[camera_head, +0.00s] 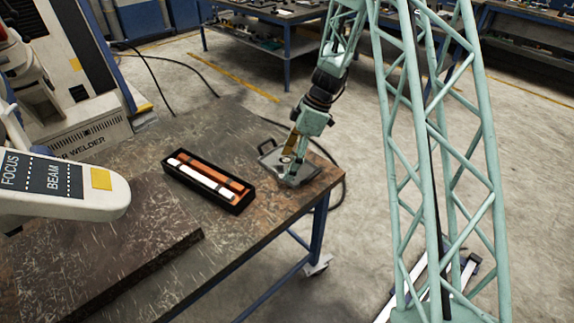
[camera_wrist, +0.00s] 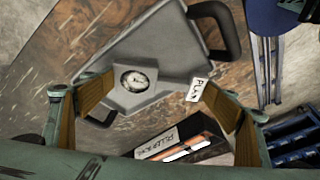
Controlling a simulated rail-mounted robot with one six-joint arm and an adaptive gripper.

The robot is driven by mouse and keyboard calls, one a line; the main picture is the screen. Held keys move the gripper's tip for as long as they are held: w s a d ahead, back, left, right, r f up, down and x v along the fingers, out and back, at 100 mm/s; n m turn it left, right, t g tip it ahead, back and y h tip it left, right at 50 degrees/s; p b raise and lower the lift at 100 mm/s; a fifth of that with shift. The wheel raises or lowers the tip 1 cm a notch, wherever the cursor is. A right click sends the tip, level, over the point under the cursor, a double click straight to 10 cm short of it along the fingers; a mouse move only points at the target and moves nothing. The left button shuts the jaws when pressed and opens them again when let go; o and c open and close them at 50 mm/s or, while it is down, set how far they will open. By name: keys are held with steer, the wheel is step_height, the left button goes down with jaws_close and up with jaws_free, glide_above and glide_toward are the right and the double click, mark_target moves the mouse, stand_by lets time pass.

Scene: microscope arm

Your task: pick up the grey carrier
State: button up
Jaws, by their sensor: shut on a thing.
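The grey carrier (camera_head: 273,161) is a flat metal tray with dark loop handles, at the far right corner of the worn table. In the wrist view the carrier (camera_wrist: 172,50) spans the upper middle, with a round dial on a raised block and a small lettered tag. My gripper (camera_head: 291,163) comes down over the carrier from above. In the wrist view my gripper's yellow-padded fingers (camera_wrist: 160,88) stand on either side of the raised middle part, shut on the carrier. I cannot tell whether the carrier touches the table.
A black open box (camera_head: 236,203) with white and orange sticks lies left of the carrier; it also shows in the wrist view (camera_wrist: 222,158). The table (camera_head: 262,215) ends just right of the carrier. A green lattice column (camera_head: 410,130) stands to the right.

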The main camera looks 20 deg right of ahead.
step_height(320, 180, up, 10)
steer(key=p, duration=0.1)
steer(key=shift+p, duration=0.3)
steer(key=shift+f, duration=0.1)
stand_by(0.7)
steer(key=m+t, duration=0.2)
steer(key=m, duration=0.4)
glide_above(280, 164)
steer(key=w+a, duration=0.2)
steer(key=a, duration=0.1)
steer(key=shift+s+d+f+m+t+h, duration=0.35)
steer(key=shift+d+f+m+t, duration=0.15)
steer(key=shift+m, duration=0.65)
steer(key=shift+s+d+f+m+t+h, duration=0.35)
steer(key=shift+d+m, duration=0.2)
steer(key=shift+m, duration=0.55)
steer(key=shift+s+d+f+m+t+h, duration=0.3)
steer(key=shift+d+f+m+t+h, duration=0.15)
steer(key=shift+m, duration=0.7)
steer(key=shift+s+d+f+m+h, duration=0.2)
steer(key=shift+s+d+f+m, duration=0.1)
steer(key=shift+s+d+m, duration=0.25)
steer(key=shift+s+d+f+m+h, duration=0.15)
steer(key=shift+s+d+f+m, duration=0.15)
steer(key=shift+s, duration=0.4)
steer(key=shift+w, duration=0.2)
